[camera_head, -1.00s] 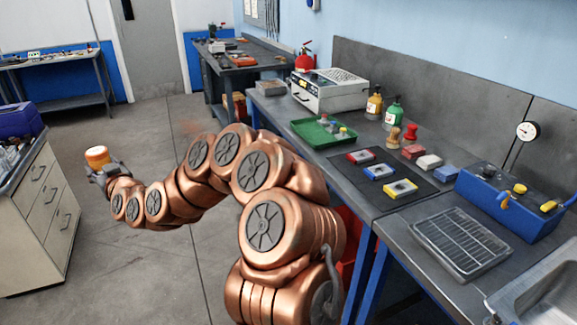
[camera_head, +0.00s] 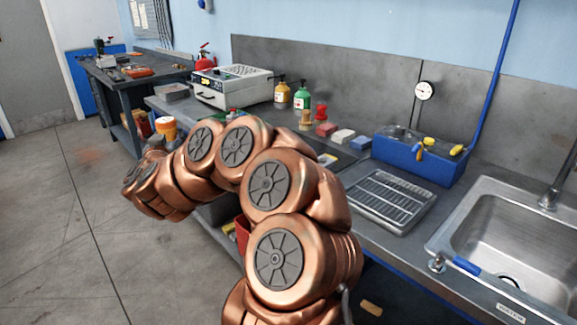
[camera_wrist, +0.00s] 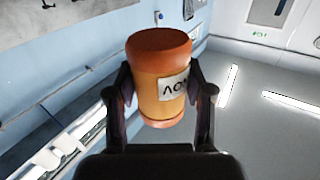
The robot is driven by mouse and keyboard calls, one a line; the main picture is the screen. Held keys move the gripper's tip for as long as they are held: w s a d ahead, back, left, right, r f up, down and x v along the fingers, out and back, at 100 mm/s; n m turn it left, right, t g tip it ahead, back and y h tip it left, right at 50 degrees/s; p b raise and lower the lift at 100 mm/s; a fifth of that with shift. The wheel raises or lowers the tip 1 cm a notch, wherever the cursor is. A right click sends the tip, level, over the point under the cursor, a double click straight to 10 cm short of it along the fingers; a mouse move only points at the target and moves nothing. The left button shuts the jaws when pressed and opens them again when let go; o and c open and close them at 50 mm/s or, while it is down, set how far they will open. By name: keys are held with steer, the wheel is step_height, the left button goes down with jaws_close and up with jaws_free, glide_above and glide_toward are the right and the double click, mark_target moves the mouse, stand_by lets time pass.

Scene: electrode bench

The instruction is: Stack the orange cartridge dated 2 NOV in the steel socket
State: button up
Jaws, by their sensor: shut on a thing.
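The orange cartridge (camera_wrist: 158,100) is between the two dark fingers of my gripper (camera_wrist: 160,98) in the wrist view. The fingers are shut on its sides. A pale label with dark letters shows on its right side, upside down and partly turned away, resembling "NOV"; no day number is readable. In the head view the orange cartridge (camera_head: 165,127) shows at the far end of my copper arm, before the bench's left end. My gripper is mostly hidden there by the arm. I cannot make out the steel socket in either view.
The long bench holds a white instrument box (camera_head: 232,86), an amber bottle (camera_head: 282,96), a green bottle (camera_head: 302,97), a wire rack (camera_head: 388,200), a blue box (camera_head: 415,160) and a sink (camera_head: 500,230). My arm hides part of the bench. The floor at left is clear.

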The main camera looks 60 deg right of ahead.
steer(key=s+d+f+m+g+h+b, duration=0.25)
steer(key=s+d+m+g, duration=0.2)
steer(key=s+d, duration=0.4)
steer(key=s+d+f+m+g+h+b, duration=0.25)
steer(key=s+d+f+g+b, duration=0.2)
steer(key=s, duration=0.75)
steer(key=shift+g+y, duration=0.3)
steer(key=shift+g, duration=0.1)
steer(key=w+d, duration=0.2)
steer(key=d, duration=0.3)
steer(key=w+d, duration=0.2)
steer(key=d, duration=0.3)
steer(key=w+d+f, duration=0.1)
steer(key=w+d, duration=0.1)
steer(key=d, duration=0.3)
steer(key=shift+w, duration=0.25)
steer(key=shift+a+f+b, duration=0.15)
steer(key=shift+f+b, duration=0.35)
steer(key=shift+f, duration=1.15)
steer(key=shift+f, duration=0.15)
steer(key=o, duration=1.3)
